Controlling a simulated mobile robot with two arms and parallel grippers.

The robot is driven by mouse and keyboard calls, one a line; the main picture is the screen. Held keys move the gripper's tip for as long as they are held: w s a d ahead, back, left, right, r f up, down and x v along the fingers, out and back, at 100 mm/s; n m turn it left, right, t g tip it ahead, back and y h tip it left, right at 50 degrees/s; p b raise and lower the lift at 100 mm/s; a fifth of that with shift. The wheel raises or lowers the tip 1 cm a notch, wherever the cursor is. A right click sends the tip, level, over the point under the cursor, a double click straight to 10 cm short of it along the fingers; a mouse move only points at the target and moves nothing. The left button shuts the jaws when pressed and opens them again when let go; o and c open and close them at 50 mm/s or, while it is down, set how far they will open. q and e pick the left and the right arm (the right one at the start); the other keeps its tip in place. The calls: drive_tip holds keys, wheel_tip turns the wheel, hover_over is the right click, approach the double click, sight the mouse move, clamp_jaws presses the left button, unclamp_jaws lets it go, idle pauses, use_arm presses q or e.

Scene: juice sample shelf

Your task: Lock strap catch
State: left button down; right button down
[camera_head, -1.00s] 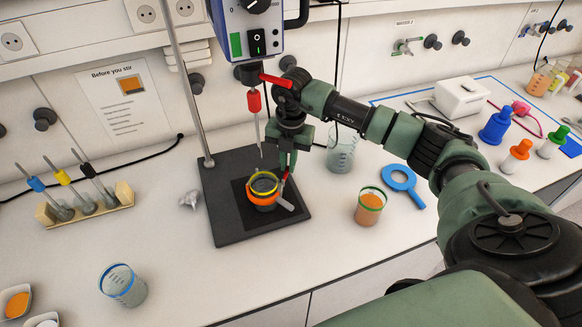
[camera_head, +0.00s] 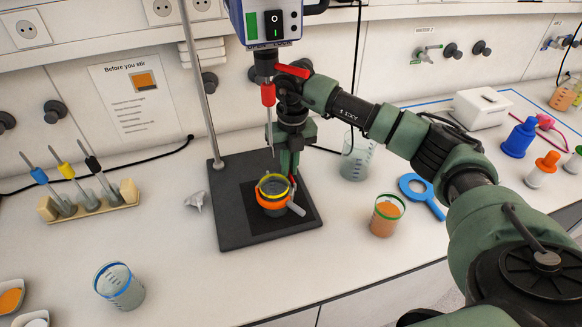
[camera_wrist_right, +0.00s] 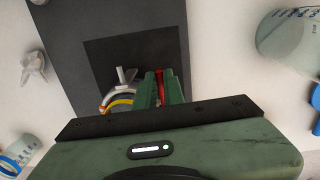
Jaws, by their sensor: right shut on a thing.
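A beaker with a yellow rim (camera_head: 273,183) stands on the dark stand base, with an orange strap (camera_head: 271,204) around it. A grey handle (camera_head: 297,209) sticks out at its right. My right gripper (camera_head: 291,172) points down at the beaker's back right side, shut on a red catch piece. In the right wrist view the red catch (camera_wrist_right: 160,84) shows beside the close-set green fingers (camera_wrist_right: 163,88). The yellow rim (camera_wrist_right: 120,103) shows partly there; my gripper hides the rest. Whether the catch is fully closed cannot be told. My left gripper is not in view.
The stand rod (camera_head: 200,85) rises at the left.

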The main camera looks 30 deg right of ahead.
idle(0.4)
drive_tip(key=c, duration=1.5)
unclamp_jaws()
